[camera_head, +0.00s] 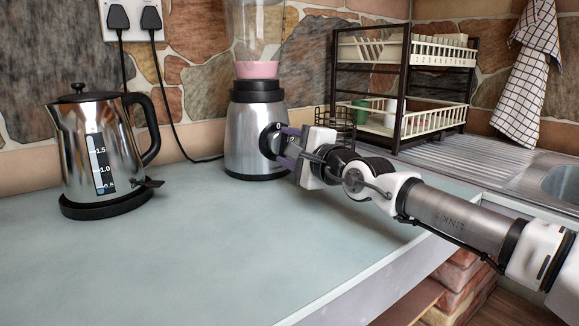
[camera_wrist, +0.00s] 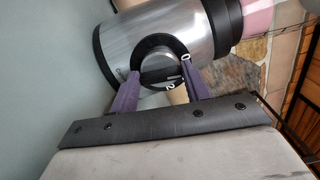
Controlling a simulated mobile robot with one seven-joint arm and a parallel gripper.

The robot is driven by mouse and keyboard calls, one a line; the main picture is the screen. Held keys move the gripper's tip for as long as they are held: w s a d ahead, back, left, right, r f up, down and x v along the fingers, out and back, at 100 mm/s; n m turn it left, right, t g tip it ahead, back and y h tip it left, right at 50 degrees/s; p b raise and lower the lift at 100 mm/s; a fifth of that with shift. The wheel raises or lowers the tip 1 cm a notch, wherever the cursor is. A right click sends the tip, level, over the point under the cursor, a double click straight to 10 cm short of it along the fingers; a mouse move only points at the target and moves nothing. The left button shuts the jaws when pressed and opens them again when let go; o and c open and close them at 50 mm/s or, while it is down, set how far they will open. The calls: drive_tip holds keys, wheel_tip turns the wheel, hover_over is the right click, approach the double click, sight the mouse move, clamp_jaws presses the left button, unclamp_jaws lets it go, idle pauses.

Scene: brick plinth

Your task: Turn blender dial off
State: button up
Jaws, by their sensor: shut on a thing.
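The blender has a brushed silver base (camera_head: 246,135) with a black collar and a clear jug (camera_head: 257,35) holding something pink at its bottom. Its round black dial (camera_head: 268,141) faces right, toward my gripper (camera_head: 284,146). In the wrist view the dial (camera_wrist: 159,68) sits between the two purple fingers of my gripper (camera_wrist: 160,75), which are shut on it from opposite sides. White marks, one like a 0, show on or around the dial. The blender base (camera_wrist: 150,35) looks tilted there because of the camera angle.
A steel kettle (camera_head: 97,150) stands on the left of the pale worktop (camera_head: 200,250). A dish rack (camera_head: 425,55) stands behind my arm, with a metal sink (camera_head: 563,180) to the right. The front worktop is clear. A cord hangs from wall plugs (camera_head: 135,18).

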drive_tip(key=shift+f+n+b, duration=0.2)
drive_tip(key=shift+n+b, duration=0.95)
drive_tip(key=shift+n, duration=0.05)
drive_tip(key=shift+r, duration=0.1)
drive_tip(key=o, duration=1)
drive_tip(key=v, duration=1.3)
drive_tip(key=shift+s+d, duration=0.3)
drive_tip(key=shift+s, duration=0.1)
